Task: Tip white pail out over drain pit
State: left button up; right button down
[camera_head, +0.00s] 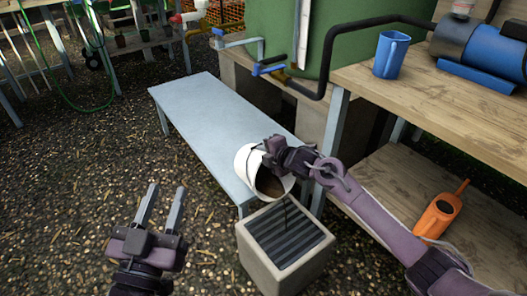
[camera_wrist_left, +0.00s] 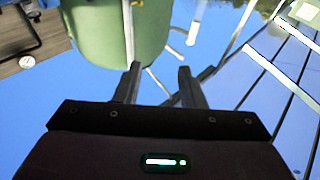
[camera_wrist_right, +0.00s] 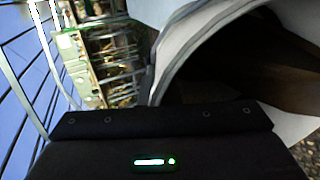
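The white pail (camera_head: 244,162) is tipped on its side above the drain pit (camera_head: 258,264), its mouth facing down and toward me. Brown contents show inside it. A thin dark streak runs from its lip down to the dark slatted grate of the pit. My right gripper (camera_head: 274,154) is shut on the pail at its rim; its fingers are mostly hidden. The pail's rim and dark inside also fill much of the right wrist view (camera_wrist_right: 185,50). My left gripper (camera_head: 166,188) is open and empty over the gravel to the left, fingers pointing up in the picture.
A grey-blue bench (camera_head: 195,115) stands behind the pail. A wooden workbench (camera_head: 455,110) at right holds a blue jug (camera_head: 391,55) and a blue pump (camera_head: 480,48). A green tank (camera_head: 345,35) stands behind.

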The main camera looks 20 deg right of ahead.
pick_arm(q)
jog(key=shift+s+r+t, duration=0.1)
jog(key=shift+r+t, duration=0.2)
jog(key=shift+r, duration=0.05)
pick_arm(e)
jog(key=shift+r, duration=0.15)
pick_arm(q)
jog(key=shift+s+a+r, duration=0.15)
jog(key=shift+s+r, duration=0.05)
jog(key=shift+r, duration=0.15)
pick_arm(e)
jog(key=shift+s+r+b, duration=0.1)
jog(key=shift+r+b, duration=0.05)
jog(key=shift+b, duration=0.2)
pick_arm(q)
jog(key=shift+s+a+r+t+h, duration=0.15)
jog(key=shift+s+r+t+h, duration=0.15)
jog(key=shift+r, duration=0.4)
jog(key=shift+s+a+r+t+h, duration=0.15)
jog(key=shift+s+r+t, duration=0.1)
jog(key=shift+r+t, duration=0.3)
jog(key=shift+s+a+r+t+h, duration=0.1)
jog(key=shift+s+r+t+h, duration=0.2)
jog(key=shift+r, duration=0.5)
pick_arm(e)
jog(key=shift+d, duration=0.1)
pick_arm(q)
jog(key=shift+r, duration=0.1)
